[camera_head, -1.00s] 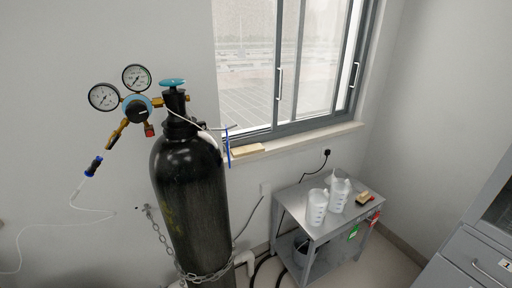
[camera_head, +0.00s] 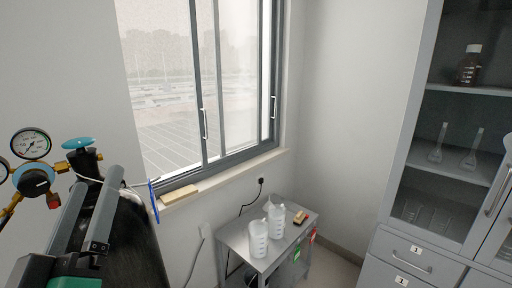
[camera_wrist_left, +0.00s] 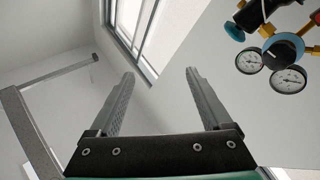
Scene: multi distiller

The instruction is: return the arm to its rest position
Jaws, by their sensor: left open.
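My left gripper (camera_head: 101,200) enters at the lower left of the head view, in front of the black gas cylinder (camera_head: 133,245). Its two grey fingers point up and stand apart. In the left wrist view the open gripper (camera_wrist_left: 160,85) has nothing between its fingers, with only pale wall and part of the window behind. The right gripper is in neither view.
The regulator (camera_head: 37,181) and its gauge (camera_head: 31,144) are at the left, beside the gripper. A metal cart (camera_head: 236,236) with white jugs (camera_head: 259,240) stands below the window (camera_head: 200,80). A grey cabinet (camera_head: 398,150) with glassware is at the right.

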